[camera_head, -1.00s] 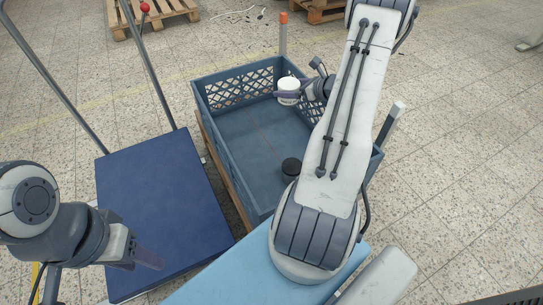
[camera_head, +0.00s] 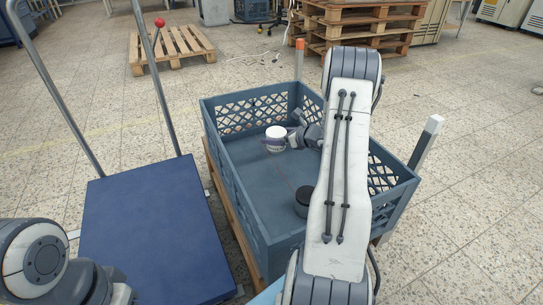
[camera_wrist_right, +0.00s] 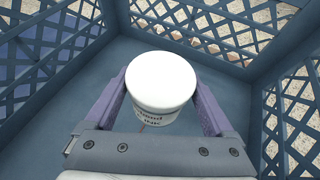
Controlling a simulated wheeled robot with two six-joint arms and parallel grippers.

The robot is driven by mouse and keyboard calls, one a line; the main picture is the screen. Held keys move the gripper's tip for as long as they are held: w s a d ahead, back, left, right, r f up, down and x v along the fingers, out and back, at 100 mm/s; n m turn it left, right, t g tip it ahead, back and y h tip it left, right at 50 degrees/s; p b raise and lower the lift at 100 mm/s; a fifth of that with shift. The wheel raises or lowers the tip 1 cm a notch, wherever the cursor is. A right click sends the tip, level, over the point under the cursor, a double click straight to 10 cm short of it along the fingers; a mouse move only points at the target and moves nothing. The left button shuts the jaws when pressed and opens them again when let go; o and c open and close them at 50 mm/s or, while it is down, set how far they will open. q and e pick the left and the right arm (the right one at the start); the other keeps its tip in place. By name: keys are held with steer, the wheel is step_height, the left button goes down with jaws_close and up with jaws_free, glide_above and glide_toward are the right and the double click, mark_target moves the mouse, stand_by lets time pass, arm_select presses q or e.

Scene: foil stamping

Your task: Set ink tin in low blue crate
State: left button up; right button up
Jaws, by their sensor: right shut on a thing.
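The ink tin (camera_head: 276,141) is a white round tin with dark print, upright in the head view. My right gripper (camera_head: 277,143) is shut around its sides. In the right wrist view the tin (camera_wrist_right: 160,82) sits between the two purple fingers of the gripper (camera_wrist_right: 160,98), its lid facing the camera. The low blue crate (camera_head: 262,235) is open-topped with lattice walls. The tin is inside it, toward the far end; I cannot tell whether it touches the floor. My left gripper is out of view; only its arm shows at lower left.
A dark round tin (camera_head: 303,203) stands on the crate floor, partly beside my right arm. A blue platform trolley (camera_head: 150,235) stands left of the crate. A post with an orange top (camera_head: 299,60) and a white-topped post (camera_head: 424,143) stand at the crate's corners. Pallets (camera_head: 173,52) lie behind.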

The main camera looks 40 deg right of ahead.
mark_target(271, 147)
steer(key=b+x, duration=0.1)
steer(key=x, duration=0.1)
steer(key=shift+w+a+f, duration=0.2)
steer(key=shift+w+f, duration=0.05)
steer(key=shift+f, duration=0.1)
step_height(271, 147, down, 4)
steer(key=b, duration=0.3)
steer(key=shift+r, duration=0.15)
steer(key=o, duration=1.4)
steer(key=shift+f, duration=0.2)
